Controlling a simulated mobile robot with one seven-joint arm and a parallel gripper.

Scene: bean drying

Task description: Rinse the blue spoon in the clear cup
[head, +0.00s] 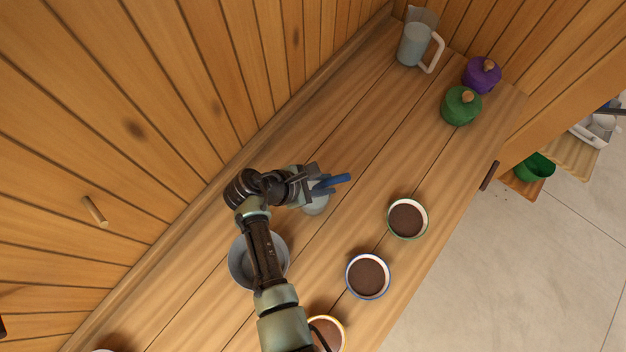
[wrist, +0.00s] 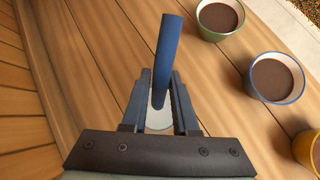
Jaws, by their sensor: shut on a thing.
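My gripper (head: 318,184) is shut on the blue spoon (head: 334,182) over the middle of the wooden counter. In the wrist view the spoon's blue handle (wrist: 168,52) rises from between the fingers (wrist: 160,100), tilted a little; its lower end is hidden. The clear cup (head: 315,206) stands right below my gripper, partly covered by it. A pale rounded patch of the cup (wrist: 159,122) shows between the fingers in the wrist view. I cannot tell whether the spoon's lower end is inside the cup.
Bowls of brown contents with green (head: 407,218), blue (head: 368,276) and yellow (head: 327,333) rims line the front edge. A grey bowl (head: 240,262) sits under my arm. A clear pitcher (head: 413,46), purple jar (head: 481,75) and green jar (head: 461,106) stand at the far end.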

